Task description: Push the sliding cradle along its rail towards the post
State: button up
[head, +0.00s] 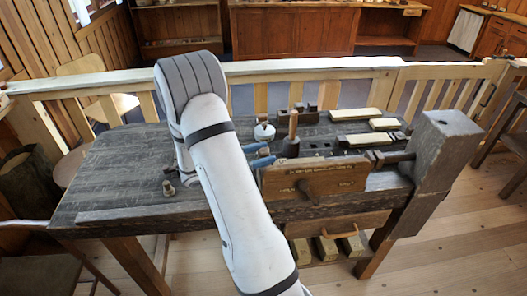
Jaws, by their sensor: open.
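My gripper (261,154) shows its two blue fingertips, apart and empty, past the right side of my white arm above the bench. A white rounded piece with a dark tip (264,131) stands just behind the fingers. Right of them, a brown upright peg (293,124) rises from a dark flared base (290,148). I cannot tell for certain which piece is the sliding cradle, its rail or the post. My arm hides part of the bench, and whether the fingers touch anything is unclear.
The dark wooden workbench (120,170) is mostly clear at left, with small brass-coloured pieces (168,187) near my arm. Pale yellow blocks (355,114) lie at the back right. A wooden vise jaw (315,181) and a thick grey upright beam (440,155) stand at front right.

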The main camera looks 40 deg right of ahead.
jog(key=shift+s+d, duration=0.15)
jog(key=shift+d, duration=0.3)
jog(key=shift+c, duration=0.3)
grip_shut()
